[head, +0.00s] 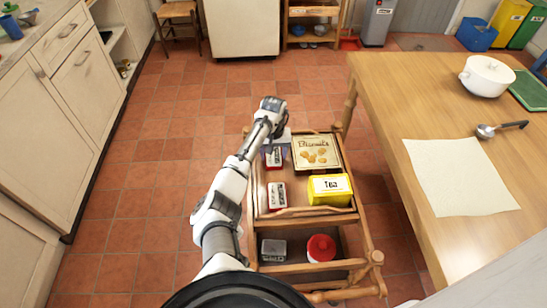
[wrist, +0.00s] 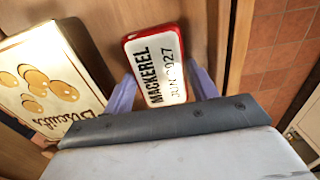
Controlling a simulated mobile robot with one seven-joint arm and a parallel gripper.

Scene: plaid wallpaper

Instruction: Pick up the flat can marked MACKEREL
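The flat can marked MACKEREL (wrist: 157,72) has a white label with black print and a red rim. It lies label up on the wooden trolley's top and also shows in the head view (head: 274,158), partly covered by my gripper. In the wrist view my gripper (wrist: 161,78) points down at it. One bluish-purple finger stands at each side of the can's near part. The fingers splay apart and do not look closed on it. Whether a fingertip touches the can is hard to tell.
A biscuits tin (head: 315,152) stands close to the right of the can. A yellow tea box (head: 330,188) and another red-and-white can (head: 277,195) are nearer on the trolley (head: 300,214). The wooden table (head: 400,100) is to the right.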

